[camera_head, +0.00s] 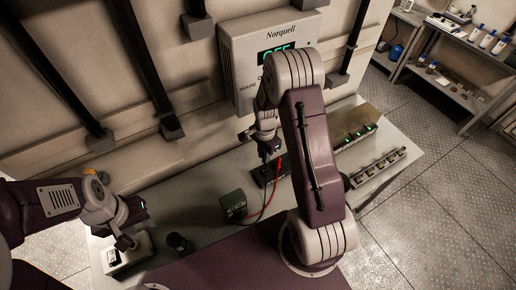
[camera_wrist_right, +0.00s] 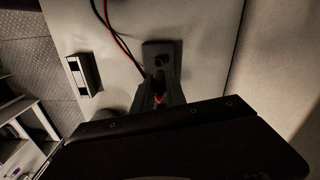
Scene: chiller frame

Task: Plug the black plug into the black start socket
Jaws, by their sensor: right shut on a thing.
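My right gripper (camera_head: 268,154) is shut on a small plug, low over the dark socket block (camera_head: 268,174) on the bench. In the right wrist view its fingers (camera_wrist_right: 160,95) are close together, with a red patch between them. The plug's colour and whether it touches a socket cannot be told. The dark block (camera_wrist_right: 172,50) shows ahead of the fingers with a round black part (camera_wrist_right: 160,60) on it. A red cable (camera_head: 275,188) and a black cable (camera_head: 262,208) run between the dark green box (camera_head: 233,205) and the block. My left gripper (camera_head: 132,226) looks open at the left.
A wall unit (camera_head: 240,45) labelled Norquell stands behind. A white box (camera_head: 125,255) and a dark cup (camera_head: 177,242) are near my left gripper.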

